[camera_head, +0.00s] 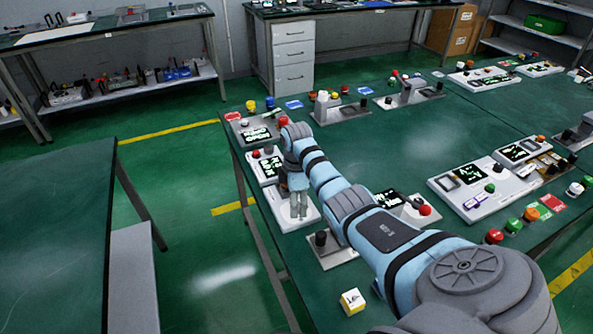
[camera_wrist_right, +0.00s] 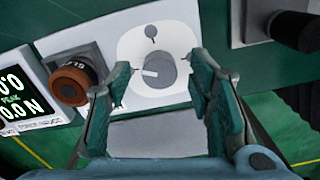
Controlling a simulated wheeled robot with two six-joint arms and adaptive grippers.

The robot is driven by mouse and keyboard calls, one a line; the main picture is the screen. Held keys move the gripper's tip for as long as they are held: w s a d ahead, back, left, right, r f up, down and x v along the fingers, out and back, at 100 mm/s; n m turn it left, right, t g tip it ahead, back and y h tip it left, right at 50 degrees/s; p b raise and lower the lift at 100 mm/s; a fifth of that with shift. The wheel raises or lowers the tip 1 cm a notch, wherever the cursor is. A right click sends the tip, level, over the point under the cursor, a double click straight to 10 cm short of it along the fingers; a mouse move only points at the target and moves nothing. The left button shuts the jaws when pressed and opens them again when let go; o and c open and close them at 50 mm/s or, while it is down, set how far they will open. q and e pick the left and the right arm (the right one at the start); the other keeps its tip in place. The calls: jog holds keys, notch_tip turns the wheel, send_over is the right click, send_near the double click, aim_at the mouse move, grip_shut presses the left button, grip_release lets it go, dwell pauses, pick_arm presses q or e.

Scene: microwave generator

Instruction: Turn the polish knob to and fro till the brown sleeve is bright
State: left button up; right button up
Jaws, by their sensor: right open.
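A dark cylinder with a dull brown ring (camera_wrist_right: 70,84), likely the brown sleeve, stands left of the knob. In the head view my right gripper (camera_head: 298,200) hangs over a white panel (camera_head: 281,214). My left gripper is not in view.
A force gauge display (camera_wrist_right: 14,100) is left of the sleeve. A dark cylinder (camera_wrist_right: 293,30) is at upper right. In the head view, a keypad-like panel (camera_head: 255,132) stands behind the gripper, and a yellow-white cube (camera_head: 352,301) lies near the green table's front edge.

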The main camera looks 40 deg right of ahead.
jog(key=shift+f, duration=0.25)
grip_shut()
jog(key=shift+r, duration=0.1)
